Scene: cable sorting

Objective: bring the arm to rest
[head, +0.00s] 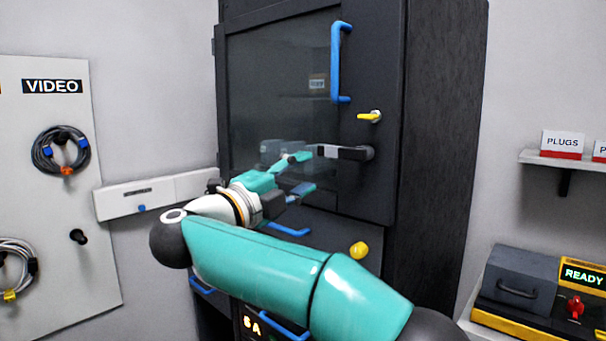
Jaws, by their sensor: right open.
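My right arm comes in from the bottom right and reaches up to the left across the front of a dark cabinet (435,130). Its teal gripper (305,172) is open, with its two fingers spread, and nothing shows between them. The glass door (270,80) looks shut. My left gripper is not in view.
A blue vertical handle (337,62) and a yellow key (369,116) are on the cabinet front. A VIDEO board (95,200) with coiled cables (43,158) stands left. A grey case (515,275) and a shelf (535,157) with a PLUGS sign are right.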

